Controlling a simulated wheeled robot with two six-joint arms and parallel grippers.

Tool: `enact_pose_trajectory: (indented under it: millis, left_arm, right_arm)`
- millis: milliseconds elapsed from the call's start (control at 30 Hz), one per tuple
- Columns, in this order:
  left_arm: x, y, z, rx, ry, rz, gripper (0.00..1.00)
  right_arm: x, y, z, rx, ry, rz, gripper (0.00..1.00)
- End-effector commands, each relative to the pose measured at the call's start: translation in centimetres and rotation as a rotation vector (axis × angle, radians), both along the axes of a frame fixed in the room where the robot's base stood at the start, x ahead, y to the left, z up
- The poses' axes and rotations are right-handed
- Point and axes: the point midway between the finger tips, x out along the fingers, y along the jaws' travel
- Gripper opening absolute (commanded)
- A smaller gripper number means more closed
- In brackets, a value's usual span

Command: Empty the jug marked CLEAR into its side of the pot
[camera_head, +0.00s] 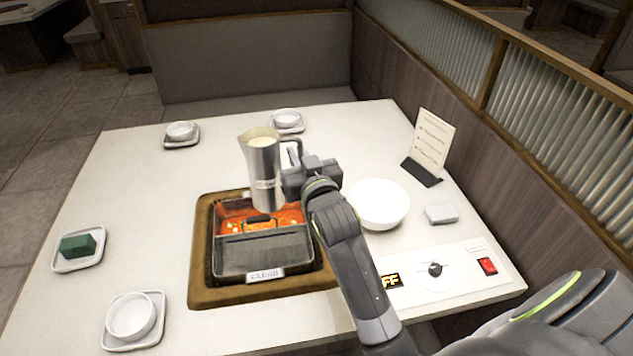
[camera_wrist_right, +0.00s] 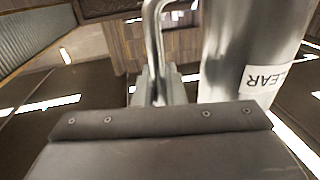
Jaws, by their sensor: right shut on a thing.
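A steel jug (camera_head: 263,170) with pale liquid near its rim is held upright, or nearly so, by my right gripper (camera_head: 300,172). The gripper is shut on the jug's handle. In the right wrist view the jug (camera_wrist_right: 228,60) carries a white label ending in "LEAR". The divided pot (camera_head: 213,270) sits in a brown frame in the table. Its far side holds orange-red broth (camera_head: 232,224). Its near side (camera_head: 265,250) looks grey and bears a "CLEAR" plate (camera_head: 265,274). A black handle (camera_head: 258,222) shows near the divider. The jug's base overlaps the far side in the head view.
A white bowl (camera_head: 378,205) stands right of the pot, beside my right arm. A card stand (camera_head: 422,175), a small white block (camera_head: 441,213) and a panel with a knob (camera_head: 435,269) and red switch (camera_head: 487,265) lie right. Small dishes and a green block (camera_head: 78,245) sit left and behind.

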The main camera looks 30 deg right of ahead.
Motion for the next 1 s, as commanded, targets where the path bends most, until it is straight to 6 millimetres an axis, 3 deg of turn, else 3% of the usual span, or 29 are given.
enact_pose_trajectory:
  millis: [200, 400, 667, 967, 1000]
  left_arm:
    - [-1.7, 1.0, -0.1, 0.012, 0.024, 0.001, 0.82]
    - [-2.7, 1.4, -0.2, 0.017, 0.04, 0.002, 0.82]
    - [-1.5, 0.9, -0.1, 0.011, 0.024, 0.0, 0.82]
    - [-0.9, 0.5, 0.1, 0.006, 0.013, 0.001, 0.82]
    - [-0.9, 0.5, 0.8, 0.006, 0.013, 0.001, 0.82]
  right_arm:
    - [2.9, -3.0, -7.2, -0.017, -0.008, -0.006, 0.0]
    - [3.8, -4.9, -11.9, -0.021, -0.006, 0.025, 0.0]
    - [3.9, -5.8, -14.3, -0.035, 0.003, 0.046, 0.0]
    - [3.6, -6.6, -16.4, -0.168, 0.043, 0.047, 0.0]
    - [3.6, -6.7, -16.0, -0.205, 0.052, 0.048, 0.0]
